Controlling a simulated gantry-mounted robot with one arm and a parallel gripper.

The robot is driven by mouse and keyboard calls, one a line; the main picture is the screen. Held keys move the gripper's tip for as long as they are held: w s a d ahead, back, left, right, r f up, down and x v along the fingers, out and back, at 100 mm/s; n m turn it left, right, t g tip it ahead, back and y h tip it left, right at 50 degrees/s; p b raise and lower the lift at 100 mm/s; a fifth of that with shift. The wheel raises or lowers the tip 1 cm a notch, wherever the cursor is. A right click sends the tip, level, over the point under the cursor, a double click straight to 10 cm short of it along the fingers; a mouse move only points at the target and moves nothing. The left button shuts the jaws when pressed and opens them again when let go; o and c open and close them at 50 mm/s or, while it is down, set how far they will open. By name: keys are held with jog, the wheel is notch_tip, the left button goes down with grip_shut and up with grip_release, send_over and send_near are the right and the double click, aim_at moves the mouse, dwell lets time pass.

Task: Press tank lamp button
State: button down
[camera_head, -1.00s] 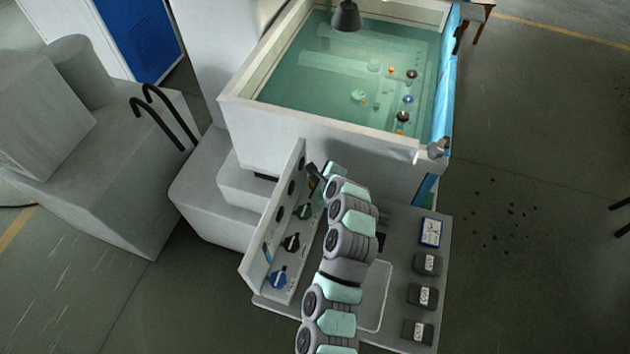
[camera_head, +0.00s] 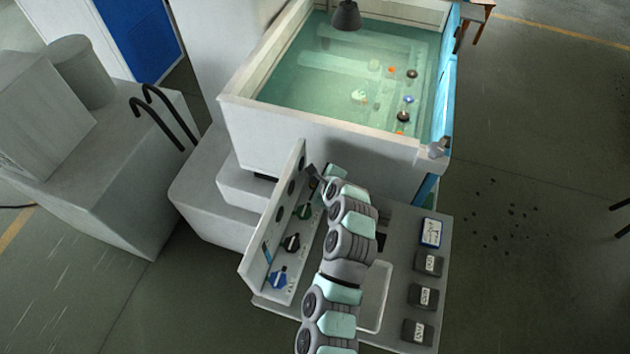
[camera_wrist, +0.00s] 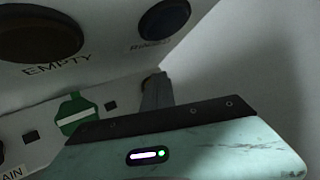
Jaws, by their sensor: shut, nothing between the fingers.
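The upright control panel (camera_head: 268,265) stands at the left edge of the console. In the wrist view it shows a large dark round button (camera_wrist: 38,32) labelled "EMPTY", a blue-black round button (camera_wrist: 165,18) with a blurred label, and a green knob (camera_wrist: 77,113). I cannot tell which button is the tank lamp's. My gripper (camera_head: 313,172) is at the panel's far end, beside the tank. In the wrist view my shut, empty gripper (camera_wrist: 156,85) points towards the panel below the blue-black button; contact cannot be told. A dark lamp (camera_head: 346,16) hangs over the tank.
The tank (camera_head: 320,135) of greenish water holds several small parts. Several dark blocks (camera_head: 423,296) line the console's right side. Floor at right is open.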

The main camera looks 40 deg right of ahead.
jog(key=shift+r, duration=0.45)
jog(key=shift+r+p, duration=0.1)
jog(key=shift+p, duration=0.2)
notch_tip(320, 180, up, 6)
jog(key=p, duration=0.3)
